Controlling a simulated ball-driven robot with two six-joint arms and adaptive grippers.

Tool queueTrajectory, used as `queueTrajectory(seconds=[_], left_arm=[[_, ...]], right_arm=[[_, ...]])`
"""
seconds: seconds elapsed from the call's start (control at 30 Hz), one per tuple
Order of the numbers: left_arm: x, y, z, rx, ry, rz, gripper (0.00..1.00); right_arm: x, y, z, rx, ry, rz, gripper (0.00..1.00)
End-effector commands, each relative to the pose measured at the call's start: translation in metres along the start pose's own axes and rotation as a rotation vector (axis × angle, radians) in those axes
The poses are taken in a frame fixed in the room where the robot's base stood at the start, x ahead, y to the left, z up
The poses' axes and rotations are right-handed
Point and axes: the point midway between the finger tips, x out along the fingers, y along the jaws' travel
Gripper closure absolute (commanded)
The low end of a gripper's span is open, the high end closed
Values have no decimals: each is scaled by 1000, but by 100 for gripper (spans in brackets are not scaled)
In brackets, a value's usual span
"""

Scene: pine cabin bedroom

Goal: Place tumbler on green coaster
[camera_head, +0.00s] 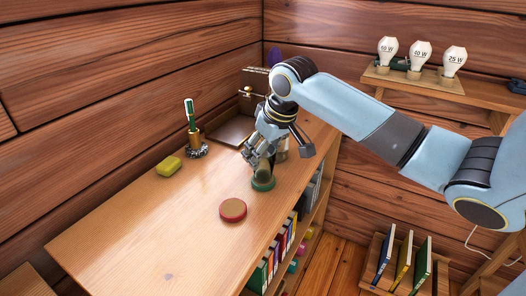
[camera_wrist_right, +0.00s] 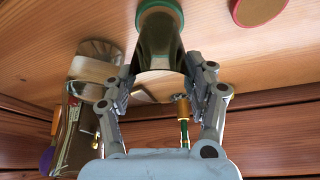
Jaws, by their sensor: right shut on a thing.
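The tumbler (camera_head: 263,171) is a dark, see-through glass, standing about upright near the front edge of the wooden top. My right gripper (camera_head: 258,158) is shut on it from behind. In the right wrist view the tumbler (camera_wrist_right: 160,45) sits between the two fingers (camera_wrist_right: 160,85). The green coaster (camera_head: 263,185) is directly under the tumbler's base, and its green rim (camera_wrist_right: 160,6) shows around the base in the wrist view. I cannot tell whether base and coaster touch. My left gripper is not in view.
A red-rimmed coaster (camera_head: 233,209) lies nearby on the wooden top (camera_head: 150,230). A glass jar (camera_wrist_right: 95,65) is close to the gripper. The near left top is clear.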

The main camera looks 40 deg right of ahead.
Motion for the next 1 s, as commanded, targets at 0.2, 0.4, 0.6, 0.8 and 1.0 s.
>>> queueTrajectory(seconds=[0.2,0.4,0.6,0.8,1.0], left_arm=[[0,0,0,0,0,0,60],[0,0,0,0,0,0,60],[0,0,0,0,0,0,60],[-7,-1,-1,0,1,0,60],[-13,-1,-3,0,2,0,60]], right_arm=[[1,0,1,1,-1,0,23],[1,0,1,1,-1,0,18],[-6,0,-1,0,1,1,18],[-44,2,-2,-4,2,4,18],[-89,2,-2,-4,1,4,18]])
